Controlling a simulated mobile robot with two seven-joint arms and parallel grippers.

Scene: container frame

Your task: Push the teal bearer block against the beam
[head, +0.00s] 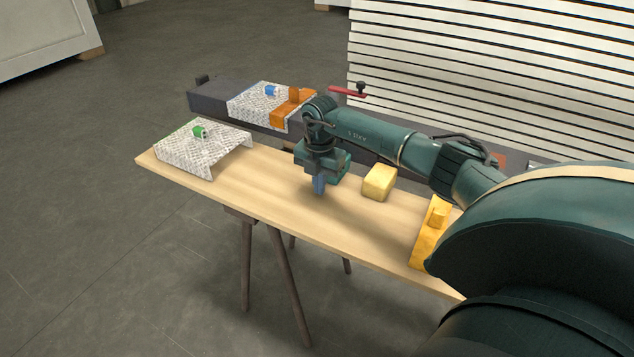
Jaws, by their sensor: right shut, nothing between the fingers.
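The dark grey beam (213,96) lies behind the wooden bench, with its right part hidden behind my right arm. I cannot make out a teal bearer block apart from my own dark green arm and hand, which may hide it. My right gripper (319,190) points down over the middle of the bench, its bluish fingers shut and empty. The fingertips are at or just above the board; I cannot tell if they touch it. My left gripper is out of view.
On the bench (270,205) are a patterned plate with a green knob (201,132), a yellow block (379,182) and a yellow bracket (431,236). The beam carries a patterned plate (250,105) and an orange bracket (291,108). A red-handled part (346,91) stands behind.

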